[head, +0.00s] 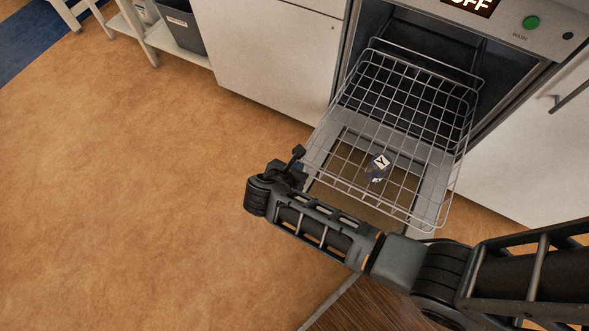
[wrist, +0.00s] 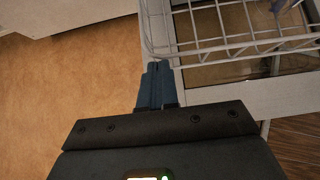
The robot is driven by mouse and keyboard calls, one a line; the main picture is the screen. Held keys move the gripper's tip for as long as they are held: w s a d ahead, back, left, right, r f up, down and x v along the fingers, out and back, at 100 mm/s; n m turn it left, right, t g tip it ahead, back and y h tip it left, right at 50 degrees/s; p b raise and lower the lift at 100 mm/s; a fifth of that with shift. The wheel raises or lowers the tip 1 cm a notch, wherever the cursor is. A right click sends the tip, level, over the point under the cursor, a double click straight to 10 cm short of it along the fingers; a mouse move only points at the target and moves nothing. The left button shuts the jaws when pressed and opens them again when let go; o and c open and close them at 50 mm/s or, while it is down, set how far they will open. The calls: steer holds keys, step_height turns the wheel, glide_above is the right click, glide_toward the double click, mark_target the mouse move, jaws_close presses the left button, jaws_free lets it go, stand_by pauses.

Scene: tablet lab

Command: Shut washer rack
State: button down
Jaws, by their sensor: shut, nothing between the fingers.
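The washer rack (head: 408,116) is a wire basket pulled out of the washer (head: 497,62) over its lowered door (head: 311,152). A small dark object with a white "Y" label (head: 379,164) shows at the rack's front part. My gripper (head: 298,152) is at the rack's front left corner, with its fingers shut and empty. In the wrist view the closed fingers (wrist: 158,70) point at the rack's wire edge (wrist: 147,30). I cannot tell whether they touch it.
White cabinets (head: 265,55) stand on both sides of the washer. A shelf with a dark bin (head: 182,25) is at the upper left. A dark wooden surface (head: 370,305) lies at the bottom. The tan floor (head: 120,190) on the left is clear.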

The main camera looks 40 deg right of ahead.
steer(key=shift+d, duration=0.1)
steer(key=w+d, duration=0.2)
steer(key=d, duration=0.3)
steer(key=w+d+p, duration=0.1)
steer(key=w+d, duration=0.1)
steer(key=d, duration=0.4)
steer(key=w+d, duration=0.2)
steer(key=d, duration=0.4)
steer(key=shift+w+d+p, duration=0.1)
steer(key=shift+d+p, duration=0.05)
steer(key=shift+p, duration=0.15)
steer(key=b, duration=0.6)
glide_above(350, 89)
steer(key=shift+a, duration=0.3)
steer(key=shift+d+r, duration=0.1)
steer(key=shift+d, duration=0.1)
steer(key=shift+d+r, duration=0.1)
steer(key=a+p, duration=0.1)
steer(key=a, duration=0.1)
steer(key=s+a+p, duration=0.1)
steer(key=a, duration=0.1)
steer(key=shift+s+a+p, duration=0.2)
steer(key=shift+p, duration=0.15)
steer(key=p+v, duration=0.4)
steer(key=v, duration=0.5)
steer(key=shift+s+a+p, duration=0.2)
steer(key=shift+a+p, duration=0.15)
steer(key=shift+p, duration=0.05)
